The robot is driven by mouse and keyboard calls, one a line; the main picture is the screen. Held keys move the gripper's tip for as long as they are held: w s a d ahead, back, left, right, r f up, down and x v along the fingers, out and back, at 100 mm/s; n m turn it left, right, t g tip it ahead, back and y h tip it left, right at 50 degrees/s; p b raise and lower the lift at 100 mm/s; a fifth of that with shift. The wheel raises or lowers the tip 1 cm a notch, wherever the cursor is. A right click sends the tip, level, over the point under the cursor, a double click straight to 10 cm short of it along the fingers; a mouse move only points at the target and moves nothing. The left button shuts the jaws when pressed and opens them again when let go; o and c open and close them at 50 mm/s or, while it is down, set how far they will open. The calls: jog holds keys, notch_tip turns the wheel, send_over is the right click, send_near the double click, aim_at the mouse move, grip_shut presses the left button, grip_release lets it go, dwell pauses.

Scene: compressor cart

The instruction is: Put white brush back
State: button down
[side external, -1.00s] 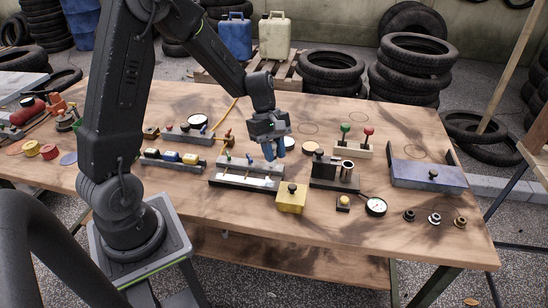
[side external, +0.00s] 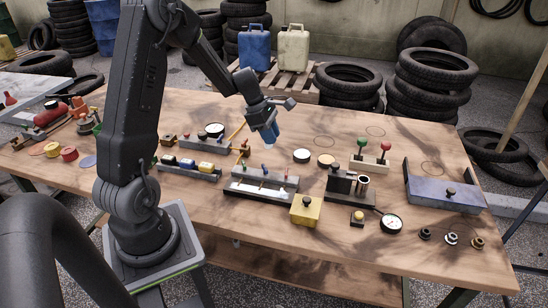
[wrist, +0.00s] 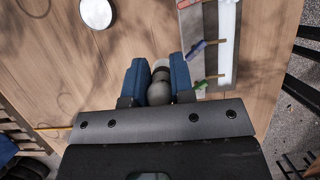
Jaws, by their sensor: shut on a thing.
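My gripper (side external: 270,138) is in the air over the table, just behind the long brush rack (side external: 258,191). In the wrist view its blue fingers (wrist: 158,78) are shut on a rounded grey thing with a pale end, which looks like the white brush (wrist: 159,92). Most of it is hidden between the fingers and behind the gripper body. The rack also shows in the wrist view (wrist: 212,22), to the right of the fingers. A blue-handled brush (wrist: 196,48), a green-handled one (wrist: 205,83) and a red one (wrist: 188,3) lie across it.
A pale disc (side external: 301,156) lies right of the gripper. A yellow block (side external: 305,210) stands at the rack's front right, with a dark fixture (side external: 341,185) beyond it. A tray with coloured blocks (side external: 188,170) is to the left. Bare wood lies behind the rack.

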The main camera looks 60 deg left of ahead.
jog(key=s+a+n+t+y, duration=0.1)
jog(key=s+a+n+y, duration=0.2)
jog(key=a+n, duration=0.85)
jog(key=w+d+f, duration=0.1)
jog(key=w+f, duration=0.1)
jog(key=w, duration=0.1)
jog(key=w+d+f+m, duration=0.1)
jog(key=w+f, duration=0.1)
jog(key=w, duration=0.1)
jog(key=w+d+f+m, duration=0.1)
jog(key=w+f, duration=0.1)
jog(key=w, duration=0.1)
jog(key=shift+w, duration=0.4)
jog(key=shift+f, duration=2.05)
jog(key=shift+f, duration=0.15)
jog(key=c, duration=1)
grip_release()
